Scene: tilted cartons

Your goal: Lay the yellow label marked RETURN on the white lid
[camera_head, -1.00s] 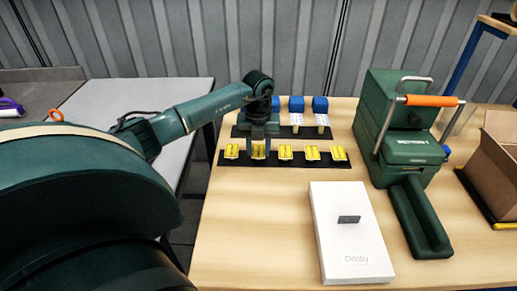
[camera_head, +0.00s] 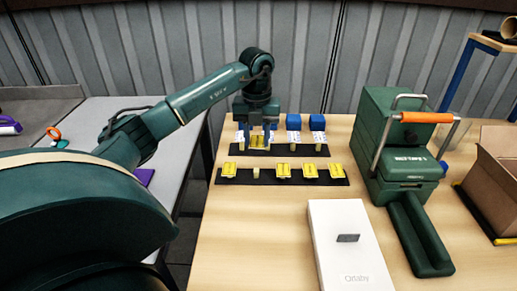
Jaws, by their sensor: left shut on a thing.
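My left gripper (camera_head: 257,140) is shut on a yellow label (camera_head: 260,142) and holds it above the front black rack (camera_head: 265,181). The marking on the held label is too small to read. More yellow labels stay on that rack, one at the left end (camera_head: 229,169) and others to the right (camera_head: 310,171). A small yellow stand (camera_head: 256,172) is bare in the second place. The white lid (camera_head: 345,262) lies on the table at the front right, with a dark grey rectangle and printed lettering on it. My right gripper is out of view.
A back rack holds white labels with blue blocks (camera_head: 293,122) behind them, partly hidden by my gripper. A green machine (camera_head: 400,140) with an orange handle stands right of the lid. An open cardboard box (camera_head: 497,180) is at the far right. Table left of the lid is clear.

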